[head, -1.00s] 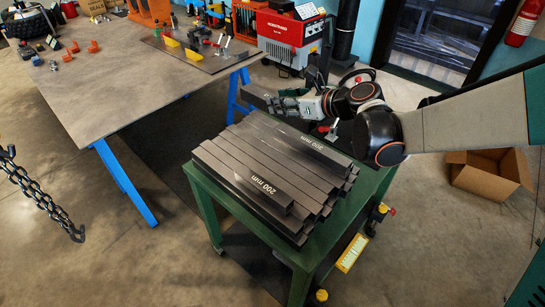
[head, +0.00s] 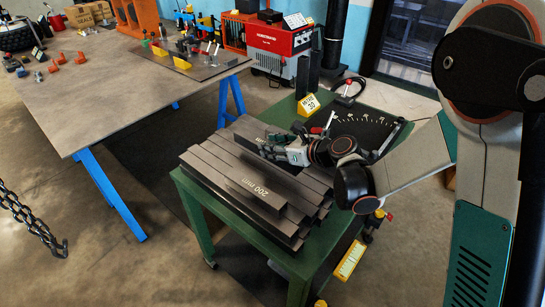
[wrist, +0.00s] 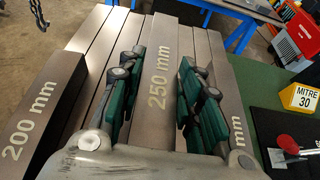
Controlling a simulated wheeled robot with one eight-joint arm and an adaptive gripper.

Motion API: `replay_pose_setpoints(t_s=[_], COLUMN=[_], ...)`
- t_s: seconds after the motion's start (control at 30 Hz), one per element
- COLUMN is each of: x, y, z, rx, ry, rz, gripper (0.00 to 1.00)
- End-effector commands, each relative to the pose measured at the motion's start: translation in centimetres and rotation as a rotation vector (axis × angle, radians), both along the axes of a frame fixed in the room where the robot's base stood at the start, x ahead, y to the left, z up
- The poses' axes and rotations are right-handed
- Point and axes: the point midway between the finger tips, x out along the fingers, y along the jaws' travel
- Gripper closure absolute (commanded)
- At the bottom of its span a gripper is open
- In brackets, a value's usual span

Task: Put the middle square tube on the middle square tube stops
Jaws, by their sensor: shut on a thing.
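A dark grey square tube marked 250 mm (wrist: 161,85) runs between the green-padded fingers of my gripper (wrist: 160,105) in the wrist view. The fingers are shut on its two sides. In the head view my gripper (head: 277,147) is at the top of the tube stack on the green cart, hiding much of the held tube. Whether the tube is clear of the tubes below cannot be told. Another tube marked 200 mm (wrist: 38,115) lies to its left, also seen in the head view (head: 247,188). I cannot single out the middle tube stops.
The tube stack fills much of the green cart (head: 237,245). A yellow MITRE 30 sign (head: 309,104) and a dark angle plate (head: 372,124) are behind it. A grey table (head: 110,90) at left carries a fixture plate (head: 196,66) with yellow blocks and clamps. A red machine stands behind.

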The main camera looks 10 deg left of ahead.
Motion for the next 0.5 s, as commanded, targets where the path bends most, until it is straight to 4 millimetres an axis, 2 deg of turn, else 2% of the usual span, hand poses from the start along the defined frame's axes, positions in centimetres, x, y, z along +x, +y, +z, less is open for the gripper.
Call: replay_pose_setpoints(t_s=[0.2,0.5], x=[0.1,0.0], y=[0.0,0.0], z=[-3.2,-3.5], rx=[0.001,0.001], ry=[0.000,0.000], rz=[0.000,0.000], gripper=[1.00,1.00])
